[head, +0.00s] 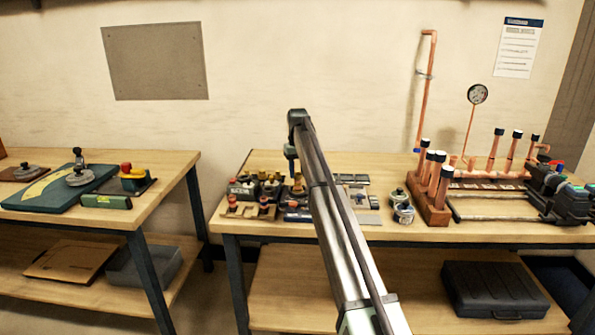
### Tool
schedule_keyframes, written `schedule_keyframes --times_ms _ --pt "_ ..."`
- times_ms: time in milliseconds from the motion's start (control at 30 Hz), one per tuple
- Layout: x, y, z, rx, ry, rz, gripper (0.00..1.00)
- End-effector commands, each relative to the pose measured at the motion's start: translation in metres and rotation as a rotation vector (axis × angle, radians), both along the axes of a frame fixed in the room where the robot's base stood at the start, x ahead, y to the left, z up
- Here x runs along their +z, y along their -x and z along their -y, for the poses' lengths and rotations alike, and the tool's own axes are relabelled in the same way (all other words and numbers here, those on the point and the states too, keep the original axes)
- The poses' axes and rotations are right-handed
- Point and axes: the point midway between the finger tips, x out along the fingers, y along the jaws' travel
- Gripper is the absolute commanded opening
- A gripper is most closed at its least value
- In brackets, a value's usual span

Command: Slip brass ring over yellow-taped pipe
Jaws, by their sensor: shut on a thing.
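My gripper (291,172) points down over the left part of the right-hand bench, above a cluster of small fittings. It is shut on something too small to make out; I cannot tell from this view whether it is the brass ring. A small copper-coloured piece (298,186) shows just below and beside the jaws. The copper manifold stands at the right of the bench with several upright black-capped pipes (495,150). More black-capped copper pipes (433,172) stand in a wooden block (431,213). No yellow tape can be made out on any pipe at this size.
Small tins (403,212) stand between the fittings and the wooden block. A tall copper pipe (427,90) and a gauge (477,94) rise behind. Dark clamp-like equipment (562,195) fills the bench's right end. Bare wood (345,162) shows along the back of the bench.

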Motion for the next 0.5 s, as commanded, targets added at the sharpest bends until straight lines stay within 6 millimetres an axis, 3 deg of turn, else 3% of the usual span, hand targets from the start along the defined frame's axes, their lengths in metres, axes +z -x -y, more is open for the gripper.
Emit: schedule_keyframes --times_ms 500 --pt "-0.0066 0.0001 0.0 0.0 0.0 0.0 0.08"
